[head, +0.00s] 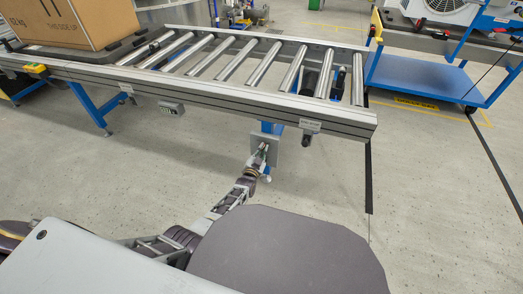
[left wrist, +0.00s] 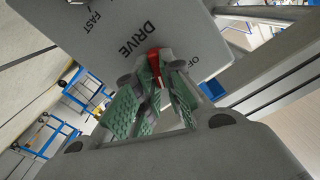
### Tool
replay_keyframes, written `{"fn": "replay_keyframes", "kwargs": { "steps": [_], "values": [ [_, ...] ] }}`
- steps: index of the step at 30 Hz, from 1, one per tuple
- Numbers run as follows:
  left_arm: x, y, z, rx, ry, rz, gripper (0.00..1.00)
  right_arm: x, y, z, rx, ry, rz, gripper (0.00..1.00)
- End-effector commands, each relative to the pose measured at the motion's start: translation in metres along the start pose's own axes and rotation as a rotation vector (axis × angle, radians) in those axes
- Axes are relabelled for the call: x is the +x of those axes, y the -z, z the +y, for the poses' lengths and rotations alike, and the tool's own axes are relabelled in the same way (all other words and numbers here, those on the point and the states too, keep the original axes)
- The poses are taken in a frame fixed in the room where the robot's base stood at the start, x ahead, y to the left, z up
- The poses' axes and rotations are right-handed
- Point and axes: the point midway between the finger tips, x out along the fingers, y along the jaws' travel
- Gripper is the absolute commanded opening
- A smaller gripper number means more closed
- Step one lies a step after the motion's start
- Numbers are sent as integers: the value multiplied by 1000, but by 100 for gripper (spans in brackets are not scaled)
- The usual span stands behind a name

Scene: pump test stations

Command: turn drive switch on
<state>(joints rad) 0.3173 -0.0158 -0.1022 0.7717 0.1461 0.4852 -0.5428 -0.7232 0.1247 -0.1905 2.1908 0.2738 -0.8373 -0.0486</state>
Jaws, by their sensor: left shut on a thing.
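The drive switch panel is a light grey plate (head: 274,157) below the near side of the roller conveyor in the head view. In the left wrist view the panel (left wrist: 100,45) carries the words DRIVE, OFF and FAST, seen tilted. A red switch handle (left wrist: 153,57) stands out from it, close to the word DRIVE. My left gripper (head: 264,149) is at the panel, and its green-padded fingers (left wrist: 154,75) are shut on the red handle. The fingers hide part of the handle and perhaps other lettering. My right gripper is not in view.
The roller conveyor (head: 190,86) runs above the panel, with a cardboard box (head: 85,20) at its left end. A small grey control box (head: 171,108) hangs on its side rail. A blue cart (head: 420,75) stands at the back right. The floor right of the panel is clear.

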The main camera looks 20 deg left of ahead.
Motion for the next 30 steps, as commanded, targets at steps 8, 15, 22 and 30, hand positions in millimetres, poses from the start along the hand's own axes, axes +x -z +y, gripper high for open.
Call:
{"fn": "replay_keyframes", "kwargs": {
  "steps": [8,15,22,30],
  "values": [
    [0,0,2,220,0,0,0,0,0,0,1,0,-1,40],
    [0,0,3,334,0,0,0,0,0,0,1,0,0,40],
    [0,-1,3,370,0,0,0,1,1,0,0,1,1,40],
    [0,-1,3,373,-1,0,0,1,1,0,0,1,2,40]
  ]
}}
